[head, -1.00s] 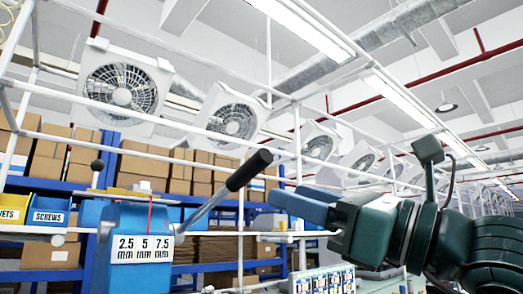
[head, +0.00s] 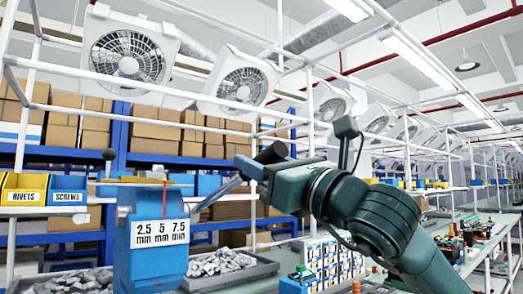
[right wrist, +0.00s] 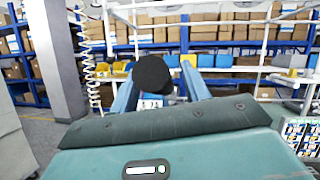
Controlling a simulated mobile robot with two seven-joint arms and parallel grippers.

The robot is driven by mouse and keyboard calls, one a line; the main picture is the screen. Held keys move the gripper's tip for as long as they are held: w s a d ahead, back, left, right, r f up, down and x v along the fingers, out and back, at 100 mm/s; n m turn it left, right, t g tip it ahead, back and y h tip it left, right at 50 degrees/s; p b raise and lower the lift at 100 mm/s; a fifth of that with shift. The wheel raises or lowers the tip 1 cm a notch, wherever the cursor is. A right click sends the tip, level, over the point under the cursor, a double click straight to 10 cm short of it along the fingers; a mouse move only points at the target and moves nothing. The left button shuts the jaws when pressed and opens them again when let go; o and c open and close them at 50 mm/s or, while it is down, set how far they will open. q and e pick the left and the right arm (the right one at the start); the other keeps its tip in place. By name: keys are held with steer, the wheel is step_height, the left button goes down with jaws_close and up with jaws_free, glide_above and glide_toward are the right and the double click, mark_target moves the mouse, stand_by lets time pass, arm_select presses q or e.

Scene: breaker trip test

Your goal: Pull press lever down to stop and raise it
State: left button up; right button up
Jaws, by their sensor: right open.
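The blue press (head: 150,262) stands at lower left in the head view, with a white scale label (head: 159,233) reading 2.5, 5 and 7.5 mm. Its lever (head: 215,193) slopes up to the right, a grey rod ending in a black grip (head: 272,152). My right gripper (head: 245,166) is at the upper part of the lever, hiding much of the grip. In the right wrist view the round end of the black grip (right wrist: 153,74) shows between the two blue fingers, with gaps beside it, so the gripper is open around it. My left gripper is out of view.
Grey trays of metal parts (head: 228,264) lie beside the press. Yellow and blue bins labelled rivets and screws (head: 45,190) stand at left. A panel of small blue-and-white units (head: 325,262) stands at right. White frame bars and shelves of boxes are behind.

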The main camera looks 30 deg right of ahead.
steer(key=shift+w, duration=0.25)
jaws_close()
stand_by(0.4)
